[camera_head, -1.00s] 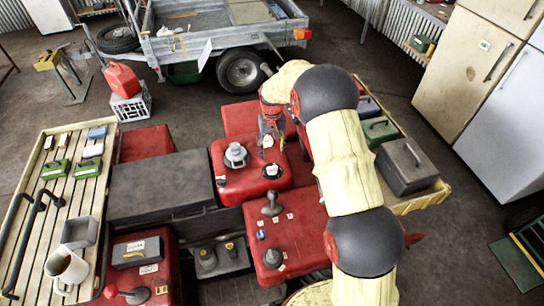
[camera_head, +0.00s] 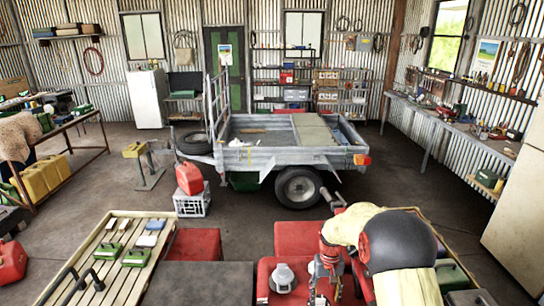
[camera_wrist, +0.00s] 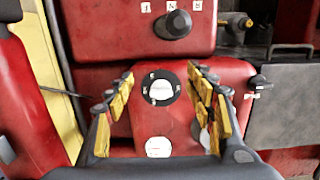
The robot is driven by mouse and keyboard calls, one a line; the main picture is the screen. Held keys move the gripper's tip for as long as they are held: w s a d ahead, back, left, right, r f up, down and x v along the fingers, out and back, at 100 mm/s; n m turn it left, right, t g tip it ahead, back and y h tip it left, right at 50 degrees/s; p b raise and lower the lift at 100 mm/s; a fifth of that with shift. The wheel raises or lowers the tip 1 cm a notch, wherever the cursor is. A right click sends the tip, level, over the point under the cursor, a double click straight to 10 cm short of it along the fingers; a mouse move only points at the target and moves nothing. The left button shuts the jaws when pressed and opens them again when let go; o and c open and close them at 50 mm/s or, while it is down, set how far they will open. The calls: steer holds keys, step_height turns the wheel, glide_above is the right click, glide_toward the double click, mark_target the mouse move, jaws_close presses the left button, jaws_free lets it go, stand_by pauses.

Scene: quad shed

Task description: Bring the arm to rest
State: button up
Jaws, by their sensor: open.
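My gripper (camera_wrist: 160,95) is open and empty in the wrist view, its yellow-padded dark fingers spread wide. Between the fingers I see a red panel (camera_wrist: 135,125) with a round black dial with a pale centre. In the head view my gripper (camera_head: 326,272) hangs over the red consoles at the bottom, to the right of a grey knob (camera_head: 282,277). My arm, in a cream sleeve with a dark grey joint cap, is bent and comes in from the lower right. It hides part of the consoles.
A slatted bench (camera_head: 128,262) with green and blue boxes stands at the left. A grey trailer (camera_head: 262,155) is beyond, with a red fuel can (camera_head: 189,178) on a white crate (camera_head: 192,203) beside it. A long workbench (camera_head: 455,130) lines the right wall. Open floor lies around the trailer.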

steer(key=s+r+t+b, duration=0.2)
steer(key=s+r+b, duration=0.2)
steer(key=s, duration=0.7)
steer(key=s+r+t+b, duration=0.2)
steer(key=s+r+b, duration=0.3)
steer(key=s, duration=0.6)
steer(key=s+r+t+b, duration=0.2)
steer(key=s+r+b, duration=0.3)
steer(key=s, duration=0.7)
steer(key=shift+a+t+b, duration=0.3)
steer(key=shift+t+b, duration=0.1)
steer(key=shift+b, duration=0.75)
